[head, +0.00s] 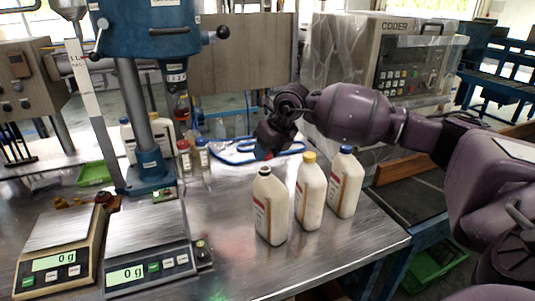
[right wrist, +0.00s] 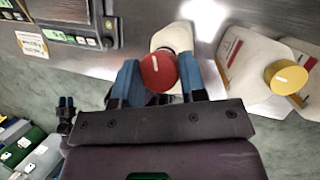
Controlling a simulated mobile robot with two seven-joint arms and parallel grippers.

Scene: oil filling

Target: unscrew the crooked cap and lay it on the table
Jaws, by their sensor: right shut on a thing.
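The red cap (right wrist: 158,72) with a white stripe sits between the blue fingers of my right gripper (right wrist: 161,64) in the right wrist view. The gripper is shut on the cap. The left bottle is cream-white and upright; its neck shows dark and uncapped, with a small gap below the red cap.
A yellow-capped bottle (head: 309,195) and a blue-capped bottle (head: 345,185) stand close to the right. Two scales (head: 147,270) stand at the left, beside a blue press column (head: 140,120). The metal table (head: 225,235) is bare between the scales and bottles.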

